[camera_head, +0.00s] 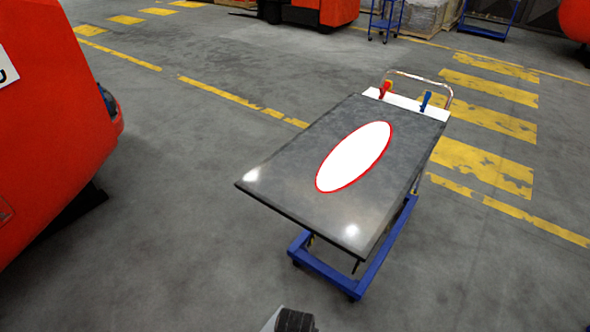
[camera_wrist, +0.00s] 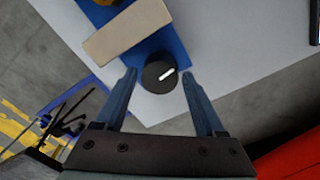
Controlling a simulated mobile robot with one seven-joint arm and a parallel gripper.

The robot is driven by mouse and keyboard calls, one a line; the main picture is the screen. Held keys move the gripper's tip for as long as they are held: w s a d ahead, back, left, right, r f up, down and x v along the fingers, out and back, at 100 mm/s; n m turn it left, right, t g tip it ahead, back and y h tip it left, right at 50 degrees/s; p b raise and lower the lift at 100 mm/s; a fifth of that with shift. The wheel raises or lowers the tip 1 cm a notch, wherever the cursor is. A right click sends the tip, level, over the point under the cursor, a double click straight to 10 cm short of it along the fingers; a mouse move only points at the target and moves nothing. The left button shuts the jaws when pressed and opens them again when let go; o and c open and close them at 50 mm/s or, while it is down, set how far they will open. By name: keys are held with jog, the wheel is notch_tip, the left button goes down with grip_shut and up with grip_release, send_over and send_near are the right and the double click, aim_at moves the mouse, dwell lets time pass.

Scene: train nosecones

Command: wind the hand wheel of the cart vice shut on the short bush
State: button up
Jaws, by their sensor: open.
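In the wrist view a round black hand wheel (camera_wrist: 160,76) with a white mark is at the end of a blue vice body (camera_wrist: 172,42). A beige jaw block (camera_wrist: 128,32) lies across the blue body. A brassy rounded piece (camera_wrist: 103,3), perhaps the short bush, is cut off at the top edge beyond the block. My gripper (camera_wrist: 160,77) is open, with one blue finger on each side of the wheel. I cannot tell whether the fingers touch it.
The vice sits on a pale surface (camera_wrist: 235,60). In the head view a dark-topped cart (camera_head: 290,165) with a white oval (camera_head: 354,157) stands at centre right, with red (camera_head: 385,89) and blue (camera_head: 426,101) items at its far end. A red body (camera_head: 50,130) stands at left.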

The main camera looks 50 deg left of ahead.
notch_tip(320, 180, up, 11)
jog(key=b, duration=0.1)
dwell(0.3)
jog(key=shift+f, duration=0.1)
jog(key=shift+o, duration=1.2)
jog(key=shift+f+b, duration=0.1)
jog(key=shift+b, duration=0.25)
jog(key=b, duration=0.3)
jog(key=shift+w+a+f, duration=0.1)
jog(key=shift+f, duration=0.3)
jog(key=shift+b, duration=0.95)
notch_tip(320, 180, down, 12)
jog(key=shift+f+p, duration=0.15)
jog(key=shift+p, duration=0.3)
